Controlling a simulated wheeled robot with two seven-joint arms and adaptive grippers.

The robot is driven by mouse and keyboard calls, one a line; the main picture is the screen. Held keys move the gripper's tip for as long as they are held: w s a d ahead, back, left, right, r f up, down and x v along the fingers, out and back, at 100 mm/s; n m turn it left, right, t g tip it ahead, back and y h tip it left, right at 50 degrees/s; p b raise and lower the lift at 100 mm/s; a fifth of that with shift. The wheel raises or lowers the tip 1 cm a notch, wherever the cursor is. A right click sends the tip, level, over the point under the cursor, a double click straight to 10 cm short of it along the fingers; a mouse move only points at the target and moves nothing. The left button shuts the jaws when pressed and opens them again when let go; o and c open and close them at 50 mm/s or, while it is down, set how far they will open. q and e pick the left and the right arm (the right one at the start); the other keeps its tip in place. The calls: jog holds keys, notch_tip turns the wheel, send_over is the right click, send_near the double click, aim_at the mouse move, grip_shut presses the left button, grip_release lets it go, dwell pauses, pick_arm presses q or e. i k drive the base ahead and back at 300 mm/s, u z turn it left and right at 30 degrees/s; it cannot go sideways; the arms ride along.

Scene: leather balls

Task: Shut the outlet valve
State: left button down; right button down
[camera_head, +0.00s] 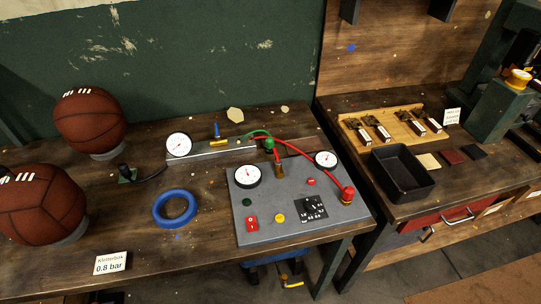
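I cannot tell for certain which valve is the outlet valve. A brass valve with a red lever (278,163) stands on the grey control panel (265,232); its lever slants up toward the green knob (268,145). A brass valve with a blue lever (216,131) sits on the metal bar (205,155), its lever pointing up. A yellow lever (293,285) shows low under the bench by a blue tank (262,273), which is mostly hidden. Neither of my grippers is in view.
Two brown leather balls (91,119) (38,204) stand on the left of the bench. A blue ring (175,208) lies near the middle. A black tray (402,172) stands on the right bench.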

aim_at(278, 162)
jog(key=u, duration=0.1)
jog(key=k, duration=1.05)
jog(key=z, duration=0.75)
jog(key=i, duration=1.35)
jog(key=u, duration=0.6)
